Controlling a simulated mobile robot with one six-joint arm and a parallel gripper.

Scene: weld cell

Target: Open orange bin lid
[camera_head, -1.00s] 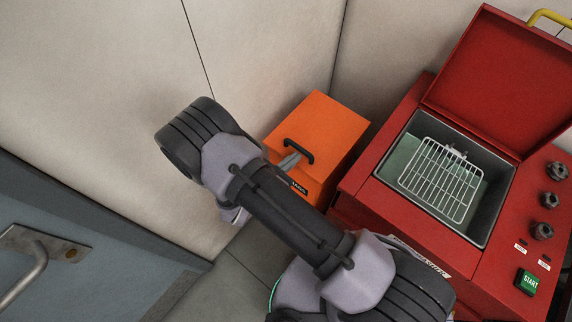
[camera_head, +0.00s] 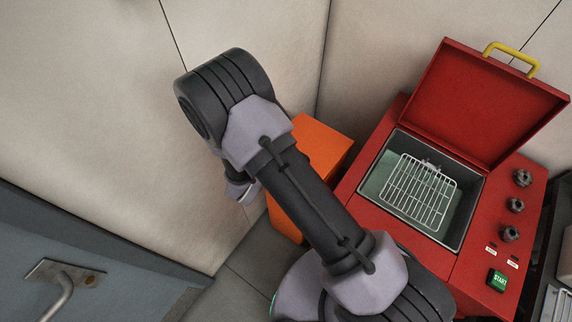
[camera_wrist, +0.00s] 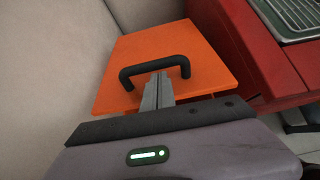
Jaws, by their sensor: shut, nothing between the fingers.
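The orange bin (camera_head: 322,142) stands in the corner against the wall, mostly hidden behind my arm in the head view. In the wrist view its orange lid (camera_wrist: 200,45) shows from above and looks closed. A black arched handle (camera_wrist: 155,68) is fixed on the lid. My gripper (camera_wrist: 160,78) is shut and empty, with its grey fingertips just at the near side of the handle, beneath its bar in the picture. I cannot tell whether they touch the handle.
A red machine (camera_head: 412,268) stands right of the bin, its lid (camera_head: 495,100) with a yellow handle raised. A wire rack (camera_head: 418,190) lies in its basin. A grey-blue door (camera_head: 70,270) is at lower left. Pale walls stand close behind the bin.

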